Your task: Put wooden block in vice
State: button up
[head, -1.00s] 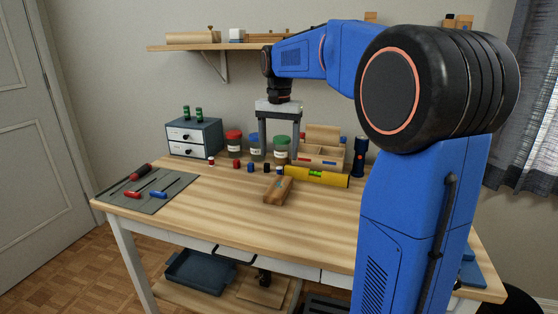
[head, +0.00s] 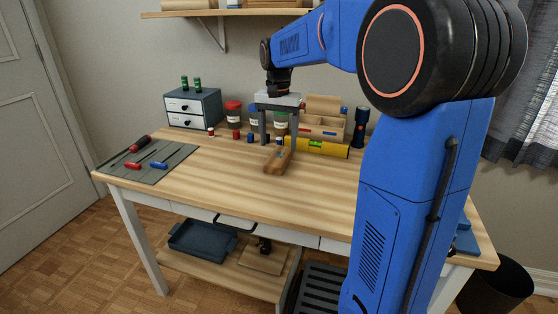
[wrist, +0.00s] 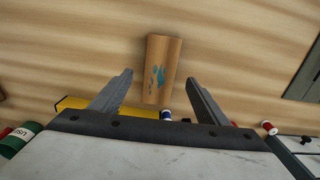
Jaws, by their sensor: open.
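The wooden block (head: 274,163) lies flat on the desk, long side roughly front to back. In the wrist view the block (wrist: 162,62) has a blue-green mark on its top. My gripper (head: 279,143) is open and empty, pointing down above the block's far end. In the wrist view the fingertips (wrist: 160,78) stand apart on either side of the block, with gaps on both sides. I cannot identify the vice. A blue object (head: 465,240) at the desk's right end is mostly hidden behind my arm.
A yellow level (head: 330,149) lies right of the block. Small spools (head: 250,138), lidded jars (head: 233,114), an organizer (head: 322,126) and a flashlight (head: 360,127) stand behind. A tool mat (head: 172,160) lies at left. The desk's front middle (head: 230,185) is clear.

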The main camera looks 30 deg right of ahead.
aim_at(279, 155)
jog(key=shift+w+d+f, duration=0.1)
jog(key=shift+w+f, duration=0.05)
jog(key=shift+f, duration=1.35)
jog(key=shift+w+d+f, duration=0.1)
jog(key=shift+f, duration=1.4)
jog(key=c, duration=1.3)
notch_tip(279, 155, up, 10)
jog(key=shift+r, duration=0.1)
